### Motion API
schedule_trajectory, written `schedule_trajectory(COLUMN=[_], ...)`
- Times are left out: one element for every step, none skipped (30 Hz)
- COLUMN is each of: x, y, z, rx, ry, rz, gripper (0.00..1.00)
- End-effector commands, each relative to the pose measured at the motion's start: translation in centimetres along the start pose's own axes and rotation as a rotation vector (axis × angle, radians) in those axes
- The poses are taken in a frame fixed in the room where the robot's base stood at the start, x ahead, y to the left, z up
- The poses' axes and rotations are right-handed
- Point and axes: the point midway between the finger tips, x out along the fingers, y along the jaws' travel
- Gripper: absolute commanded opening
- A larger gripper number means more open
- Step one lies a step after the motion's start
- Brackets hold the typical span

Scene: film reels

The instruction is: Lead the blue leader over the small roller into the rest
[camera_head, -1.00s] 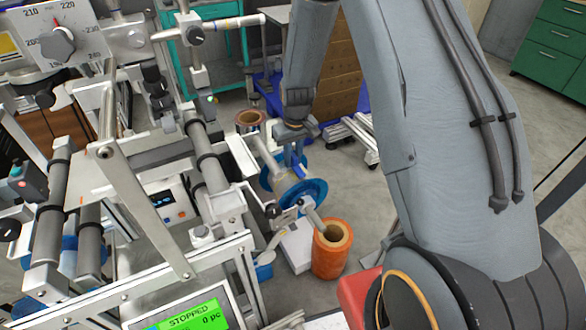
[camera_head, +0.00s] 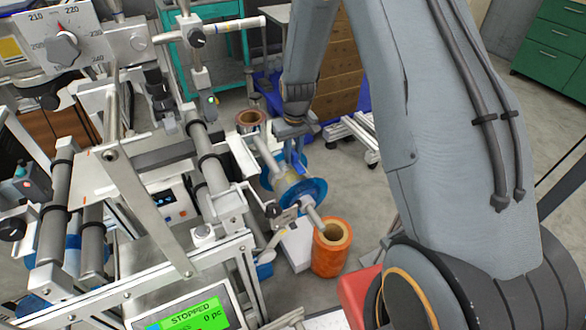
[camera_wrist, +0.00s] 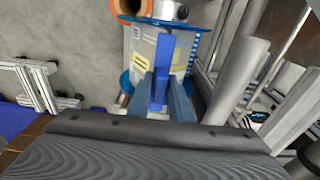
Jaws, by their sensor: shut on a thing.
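The blue leader (camera_wrist: 159,76) is a blue strip held between the fingertips of my gripper (camera_wrist: 162,95) in the wrist view. In the head view my gripper (camera_head: 297,147) is above the reel with blue flanges (camera_head: 303,193), and is shut on the leader, which shows there only as a small blue piece. The reel sits on a spindle at the machine's right side and also shows in the wrist view (camera_wrist: 201,24). Grey rollers (camera_head: 205,160) stand left of my gripper. I cannot tell which one is the small roller, and I cannot make out the rest.
An orange roll (camera_head: 331,252) stands on the floor in front of the reel. A copper-coloured roll (camera_head: 250,118) is behind it. The machine frame (camera_head: 150,215) crowds the left. A white slatted frame (camera_head: 352,138) lies to the right; the floor beyond is mostly clear.

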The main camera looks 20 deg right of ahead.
Motion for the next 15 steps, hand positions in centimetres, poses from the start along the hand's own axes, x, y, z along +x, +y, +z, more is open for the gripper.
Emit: schedule_trajectory(x=[0.0, 0.0, 0.0, 0.0, 0.0, -0.1, -0.1, -0.2, -0.3, -0.4, -0.5, -0.7, -0.8, -0.9, -1.1], y=[0.0, 0.0, 0.0, 0.0, 0.0, 0.0, 0.0, -0.1, -0.1, -0.1, -0.1, -0.2, -0.2, -0.3, -0.3], z=[0.0, 0.0, 0.0, 0.0, 0.0, 0.0, 0.0, 0.0, 0.0, -0.1, -0.1, -0.1, -0.1, -0.1, -0.1], rx=[0.000, 0.000, 0.000, 0.000, 0.000, 0.000, 0.000, 0.000, 0.000, 0.000, 0.000, 0.000, 0.000, 0.000, 0.000], ry=[0.000, 0.000, 0.000, 0.000, 0.000, 0.000, 0.000, 0.000, 0.001, 0.001, 0.001, 0.001, 0.001, 0.001, 0.001], rz=[0.000, 0.000, 0.000, 0.000, 0.000, 0.000, 0.000, 0.000, 0.000, 0.000, 0.000, 0.000, 0.000, 0.000, 0.000], gripper=[0.00, 0.00, 0.00, 0.00, 0.00, 0.00, 0.00, 0.00, 0.00, 0.00, 0.00, 0.00, 0.00, 0.00, 0.00])
